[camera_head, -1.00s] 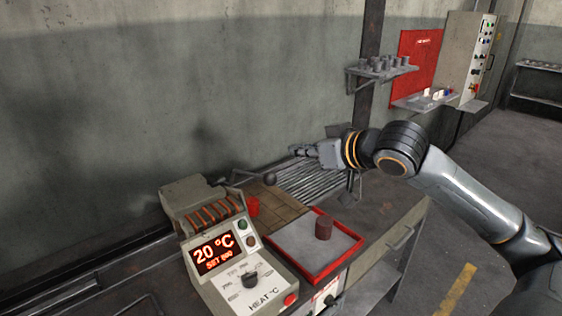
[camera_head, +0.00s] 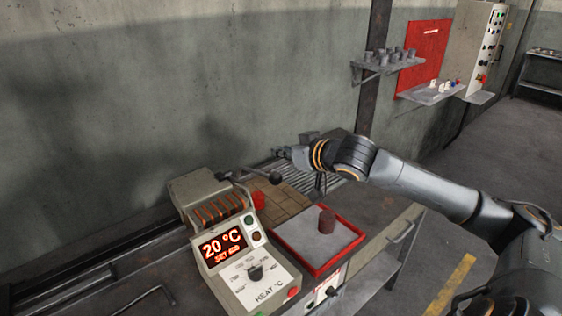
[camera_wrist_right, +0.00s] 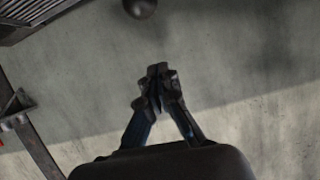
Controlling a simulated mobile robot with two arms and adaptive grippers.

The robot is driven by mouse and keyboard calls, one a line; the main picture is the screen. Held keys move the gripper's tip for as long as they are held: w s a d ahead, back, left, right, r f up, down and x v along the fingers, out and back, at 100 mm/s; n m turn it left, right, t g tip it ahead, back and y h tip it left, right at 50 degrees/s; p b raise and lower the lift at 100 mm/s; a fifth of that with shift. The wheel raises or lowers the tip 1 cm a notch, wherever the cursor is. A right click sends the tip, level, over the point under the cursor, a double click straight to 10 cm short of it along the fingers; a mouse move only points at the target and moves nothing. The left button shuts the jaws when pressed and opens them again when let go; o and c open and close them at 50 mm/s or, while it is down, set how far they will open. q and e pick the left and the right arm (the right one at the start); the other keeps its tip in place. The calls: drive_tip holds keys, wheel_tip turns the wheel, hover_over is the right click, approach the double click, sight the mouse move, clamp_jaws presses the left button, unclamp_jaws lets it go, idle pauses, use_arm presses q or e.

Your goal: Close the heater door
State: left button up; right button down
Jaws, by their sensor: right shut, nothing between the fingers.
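The heater (camera_head: 204,199) is a beige box with orange glowing coils on its front, left of the middle in the head view. A dark lever with a round black ball knob (camera_head: 275,178) reaches out to the right from its top. The knob also shows at the top of the right wrist view (camera_wrist_right: 139,7). I cannot tell from these frames how the heater door stands. My right gripper (camera_head: 284,153) is just beyond and above the knob, apart from it. In the right wrist view its fingers (camera_wrist_right: 157,82) are shut and empty. My left gripper is not in view.
A control box (camera_head: 250,268) reading 20 °C stands in front of the heater. A red-rimmed tray (camera_head: 296,243) with a dark red cylinder (camera_head: 327,221) lies to its right.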

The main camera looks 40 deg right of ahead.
wheel_tip(320, 180, down, 3)
drive_tip(key=shift+w+a+r, duration=0.1)
drive_tip(key=shift+a+r, duration=0.05)
drive_tip(key=shift+r, duration=0.05)
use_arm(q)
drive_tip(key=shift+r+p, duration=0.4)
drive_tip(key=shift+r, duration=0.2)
use_arm(e)
drive_tip(key=shift+f, duration=0.8)
